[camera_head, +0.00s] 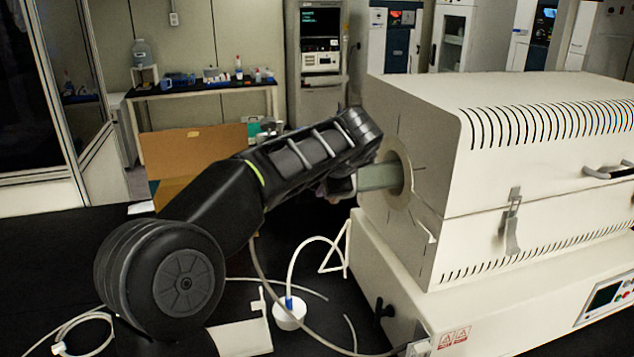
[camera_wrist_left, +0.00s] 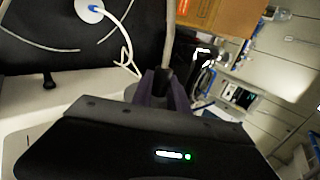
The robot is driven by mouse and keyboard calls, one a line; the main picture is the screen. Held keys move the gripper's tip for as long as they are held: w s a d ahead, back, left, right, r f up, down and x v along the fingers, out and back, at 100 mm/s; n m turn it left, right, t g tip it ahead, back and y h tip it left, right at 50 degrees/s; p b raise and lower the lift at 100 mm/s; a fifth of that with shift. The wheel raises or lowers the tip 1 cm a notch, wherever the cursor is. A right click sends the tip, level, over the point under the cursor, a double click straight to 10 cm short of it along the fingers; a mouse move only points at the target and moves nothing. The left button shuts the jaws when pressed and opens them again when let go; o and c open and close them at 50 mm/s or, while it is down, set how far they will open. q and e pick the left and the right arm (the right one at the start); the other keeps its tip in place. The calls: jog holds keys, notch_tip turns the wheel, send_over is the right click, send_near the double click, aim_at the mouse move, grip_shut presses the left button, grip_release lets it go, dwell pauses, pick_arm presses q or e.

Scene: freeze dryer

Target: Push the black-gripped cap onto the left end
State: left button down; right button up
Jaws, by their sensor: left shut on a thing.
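The left end of a grey-green tube (camera_head: 380,177) sticks out of the round opening in the cream furnace (camera_head: 470,230). My left gripper (camera_head: 342,187) is right beside this tube end, and its arm covers part of the view. In the left wrist view its purple fingers (camera_wrist_left: 163,88) are closed around a small black piece (camera_wrist_left: 163,75), which looks like the grip of the cap. The rest of the cap is hidden, and I cannot tell whether it touches the tube. My right gripper is not in view.
A white round cap with a blue fitting (camera_head: 290,313) lies on the black table with a white hose on it. A thin hose loops across the table below my left arm. A cardboard box (camera_head: 190,150) stands behind the arm. A latch (camera_head: 512,225) sits on the furnace side.

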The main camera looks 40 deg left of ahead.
pick_arm(q)
jog(key=shift+w+d, duration=0.1)
jog(key=shift+w, duration=0.05)
jog(key=c, duration=1.2)
grip_release()
jog(key=p+v, duration=0.1)
jog(key=v, duration=0.6)
dwell(0.5)
